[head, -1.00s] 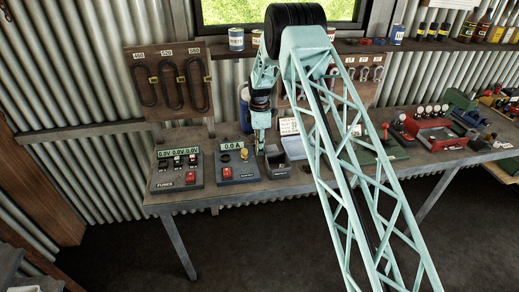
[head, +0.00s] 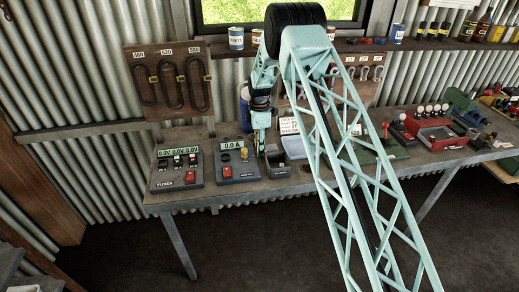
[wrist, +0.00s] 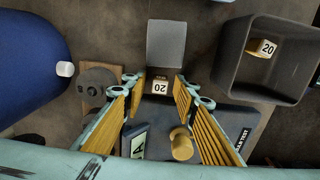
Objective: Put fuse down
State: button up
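A fuse with a white "20" label (wrist: 159,87) is between the fingertips of my gripper (wrist: 160,82) in the wrist view. It appears at about bench height. The fingers with yellow pads stand apart on either side of it; I cannot tell whether they press on it. In the head view my gripper (head: 261,151) points down at the bench, between the fuse tester (head: 238,173) and a grey bin (head: 278,170); the fuse is too small to make out there. The bin (wrist: 224,63) holds another "20" fuse (wrist: 262,48).
A grey square plate (wrist: 166,44) lies just beyond the fuse. The tester's yellow knob (wrist: 181,143) is close to the right finger. A blue cylinder (wrist: 30,65) and a round grey part on wood (wrist: 98,83) are at the left. The fuses panel (head: 176,172) stands farther left.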

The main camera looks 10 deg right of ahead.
jog(key=shift+r, duration=0.15)
notch_tip(320, 180, up, 12)
jog(key=b, duration=0.1)
dwell(0.6)
dwell(0.8)
